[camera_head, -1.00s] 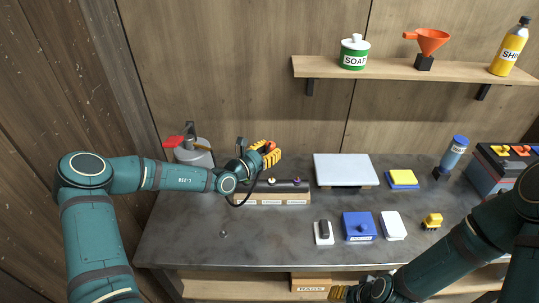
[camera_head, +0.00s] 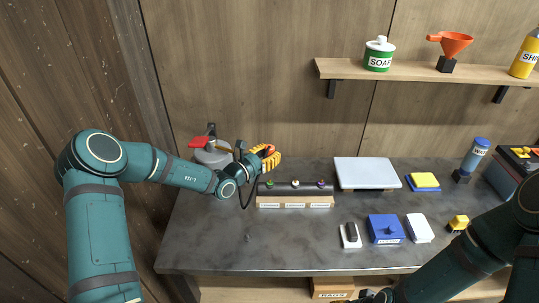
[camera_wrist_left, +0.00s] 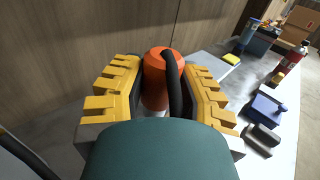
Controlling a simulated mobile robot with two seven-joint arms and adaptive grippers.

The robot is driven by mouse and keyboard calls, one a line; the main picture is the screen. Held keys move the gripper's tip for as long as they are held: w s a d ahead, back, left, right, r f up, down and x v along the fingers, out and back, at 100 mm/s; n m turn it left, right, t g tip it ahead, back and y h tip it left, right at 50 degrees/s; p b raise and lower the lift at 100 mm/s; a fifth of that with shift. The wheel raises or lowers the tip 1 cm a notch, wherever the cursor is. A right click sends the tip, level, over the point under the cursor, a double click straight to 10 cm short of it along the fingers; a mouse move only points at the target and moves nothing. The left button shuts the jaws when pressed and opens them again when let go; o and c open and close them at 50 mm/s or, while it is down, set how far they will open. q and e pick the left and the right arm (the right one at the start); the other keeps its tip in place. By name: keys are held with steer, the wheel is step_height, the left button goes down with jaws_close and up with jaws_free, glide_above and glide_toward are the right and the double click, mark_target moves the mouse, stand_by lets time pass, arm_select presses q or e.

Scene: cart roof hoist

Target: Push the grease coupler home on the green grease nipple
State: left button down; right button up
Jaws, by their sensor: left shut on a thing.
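My left gripper (camera_head: 268,157) is shut on the orange grease coupler (camera_wrist_left: 158,80), which has a black hose curving from it. In the head view the gripper is above and behind the dark bar (camera_head: 284,190) on the bench. The green grease nipple (camera_head: 269,184) stands at the bar's left end, below the gripper in the picture and apart from it. A pale nipple (camera_head: 295,184) and a purple nipple (camera_head: 320,184) stand to its right. The coupler's mouth is hidden.
A grey pump with a red handle (camera_head: 199,142) stands at the back left. A pale board (camera_head: 367,172), a blue box (camera_head: 385,229) and a small black-and-white item (camera_head: 350,235) lie to the right. The front left of the bench (camera_head: 220,250) is mostly clear.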

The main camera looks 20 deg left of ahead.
arm_select(q)
steer(key=shift+f+b, duration=1.45)
steer(key=shift+f, duration=1.45)
steer(key=shift+y+p, duration=0.3)
steer(key=shift+p, duration=0.3)
steer(key=shift+f+b, duration=0.8)
steer(key=shift+f, duration=0.7)
steer(key=c, duration=0.7)
jaws_free()
steer(key=shift+o, duration=0.2)
